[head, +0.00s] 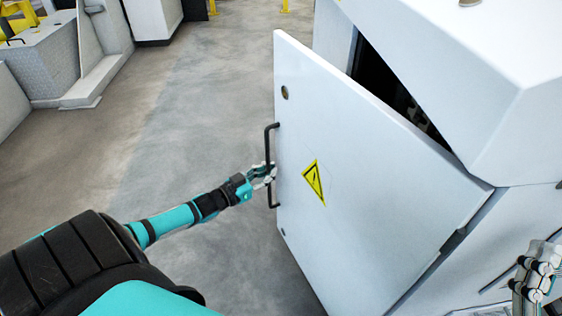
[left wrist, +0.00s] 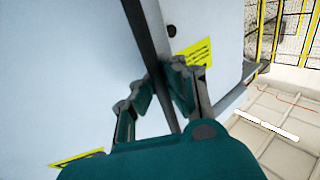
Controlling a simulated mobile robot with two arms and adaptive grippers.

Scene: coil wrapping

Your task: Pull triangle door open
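The white cabinet door (head: 365,190) with a yellow warning triangle (head: 314,182) stands partly open, swung out from the cabinet. A dark gap shows along its top edge. A black vertical bar handle (head: 270,145) is on its left side. My left gripper (head: 268,174) is at the lower part of this handle. In the left wrist view, its fingers (left wrist: 160,85) close in from both sides on the black handle bar (left wrist: 150,50). My right gripper (head: 535,275) is at the lower right, in front of the cabinet, apart from the door; its finger opening is unclear.
The white cabinet (head: 475,65) fills the right side. Grey concrete floor (head: 190,120) is clear left of the door. A grey block-walled unit (head: 45,65) and low ledges stand at the far left, with yellow posts at the back.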

